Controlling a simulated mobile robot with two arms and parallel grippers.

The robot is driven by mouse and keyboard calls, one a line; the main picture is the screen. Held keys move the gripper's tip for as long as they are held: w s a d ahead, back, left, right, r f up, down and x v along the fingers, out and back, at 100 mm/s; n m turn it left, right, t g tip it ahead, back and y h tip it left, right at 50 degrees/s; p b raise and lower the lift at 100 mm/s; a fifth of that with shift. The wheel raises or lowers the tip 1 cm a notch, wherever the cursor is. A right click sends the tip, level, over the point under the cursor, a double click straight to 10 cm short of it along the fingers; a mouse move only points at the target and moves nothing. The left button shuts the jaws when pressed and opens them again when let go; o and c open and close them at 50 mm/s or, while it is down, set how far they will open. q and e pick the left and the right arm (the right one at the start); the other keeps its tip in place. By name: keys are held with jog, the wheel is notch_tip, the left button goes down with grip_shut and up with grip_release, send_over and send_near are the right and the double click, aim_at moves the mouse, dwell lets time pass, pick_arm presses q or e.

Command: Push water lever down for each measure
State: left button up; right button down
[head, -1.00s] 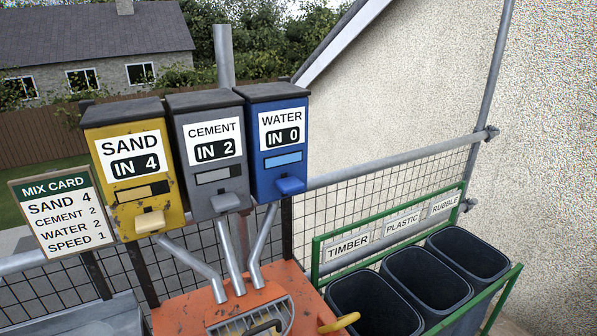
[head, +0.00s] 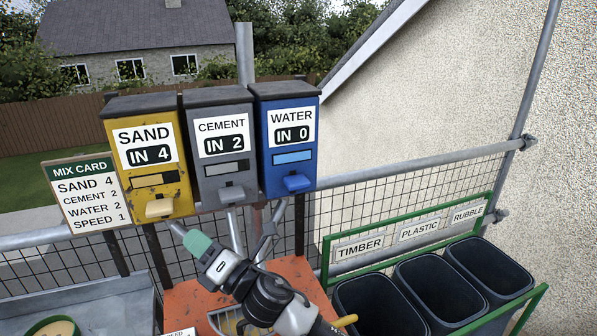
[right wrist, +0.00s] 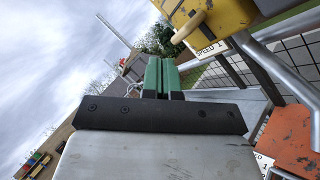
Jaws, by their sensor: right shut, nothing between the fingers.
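The blue water dispenser (head: 280,140) reads IN 0, and its blue lever (head: 297,184) juts out at the lower front. The grey cement dispenser (head: 208,125) reads IN 2. The yellow sand dispenser (head: 150,190) reads IN 4; its pale lever (head: 159,207) also shows in the right wrist view (right wrist: 188,27). The mix card (head: 88,193) lists sand 4, cement 2, water 2, speed 1. My right gripper (head: 198,243), with green fingertips, is shut and empty, below the sand and cement levers and left of the water lever. My left gripper is out of view.
An orange machine (head: 185,300) stands below the dispensers, with chute pipes (head: 235,230) running down to it. Green-framed bins for timber, plastic and rubble (head: 440,290) stand at the right. A mesh fence (head: 400,190) runs behind.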

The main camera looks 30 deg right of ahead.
jog(key=w+a+r+n+g+y, duration=0.1)
jog(key=a+r+n+g+y, duration=0.25)
jog(key=n+g, duration=0.65)
jog(key=a+r+n+g+y, duration=0.2)
jog(key=r+n+g+y, duration=0.25)
jog(key=n, duration=1.25)
jog(key=w+d+r+n+g+h, duration=0.1)
jog(key=w+d+r+n+h, duration=0.1)
jog(key=d+n+h, duration=0.65)
jog(key=w+d+r+n+h, duration=0.25)
jog(key=d+h, duration=0.35)
jog(key=d, duration=0.6)
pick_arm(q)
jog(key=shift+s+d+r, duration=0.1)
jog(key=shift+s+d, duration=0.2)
pick_arm(e)
jog(key=s+d+r+h, duration=0.2)
jog(key=d+r, duration=0.1)
jog(key=d, duration=0.2)
jog(key=s+d+r+n+g+h, duration=0.1)
jog(key=d+r+h, duration=0.1)
jog(key=d, duration=0.3)
jog(key=shift+s+r, duration=0.4)
jog(key=shift+r, duration=0.1)
